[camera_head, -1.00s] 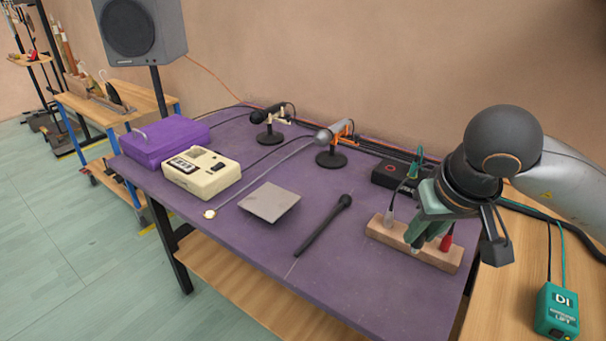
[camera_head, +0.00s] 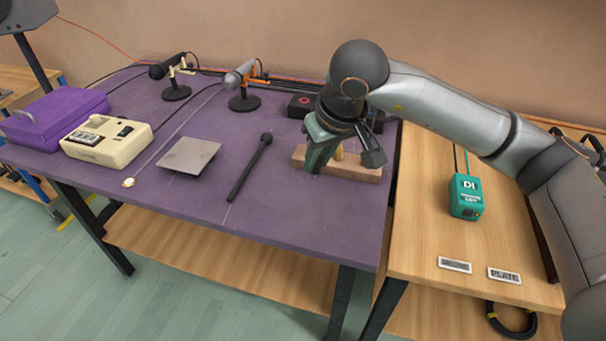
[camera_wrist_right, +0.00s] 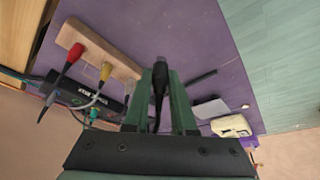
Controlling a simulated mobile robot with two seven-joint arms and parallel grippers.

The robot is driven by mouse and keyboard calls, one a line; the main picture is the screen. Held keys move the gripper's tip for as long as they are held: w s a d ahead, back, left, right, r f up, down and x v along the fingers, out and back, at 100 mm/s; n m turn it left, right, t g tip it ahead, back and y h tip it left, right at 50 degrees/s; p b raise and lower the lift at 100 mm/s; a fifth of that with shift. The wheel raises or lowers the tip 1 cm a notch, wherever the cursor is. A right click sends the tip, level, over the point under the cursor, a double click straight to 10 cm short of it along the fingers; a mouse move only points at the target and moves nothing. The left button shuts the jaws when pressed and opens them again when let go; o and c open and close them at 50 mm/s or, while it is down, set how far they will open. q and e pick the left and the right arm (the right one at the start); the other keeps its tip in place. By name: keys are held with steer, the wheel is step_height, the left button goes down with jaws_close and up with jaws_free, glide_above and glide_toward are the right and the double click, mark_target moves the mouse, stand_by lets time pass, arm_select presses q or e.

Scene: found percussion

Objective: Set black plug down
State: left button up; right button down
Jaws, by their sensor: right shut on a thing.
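The black plug (camera_wrist_right: 159,78) is upright between the two green fingers of my right gripper in the right wrist view, and the fingers are shut on it. In the head view my right gripper (camera_head: 313,165) hangs over the purple table, at the left end of a wooden block (camera_head: 358,174). The plug itself is hidden there. The block shows left of the fingers in the right wrist view, with a red plug (camera_wrist_right: 73,53) and a yellow plug (camera_wrist_right: 105,71) standing in it. My left gripper is not in view.
The purple table (camera_head: 210,208) has free room in front. A dark box (camera_head: 299,105) stands behind. A teal DI box (camera_head: 466,197) stands on the wooden bench at right.

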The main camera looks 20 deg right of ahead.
steer(key=w+f, duration=0.2)
steer(key=f, duration=0.1)
steer(key=w+f, duration=0.2)
steer(key=shift+a+f, duration=0.1)
steer(key=shift+a, duration=0.2)
steer(key=shift+s+x, duration=0.15)
steer(key=shift+x, duration=0.8)
steer(key=shift+s+x, duration=0.2)
steer(key=shift+x, duration=0.75)
steer(key=shift+d+f, duration=0.1)
steer(key=shift+f, duration=0.1)
steer(key=shift+f+b, duration=0.15)
steer(key=shift+b, duration=0.3)
steer(key=c, duration=0.7)
jaws_free()
steer(key=shift+c, duration=0.2)
steer(key=shift+r+p, duration=0.4)
steer(key=v, duration=1.1)
steer(key=shift+s+r+p, duration=0.1)
steer(key=shift+r+p, duration=0.2)
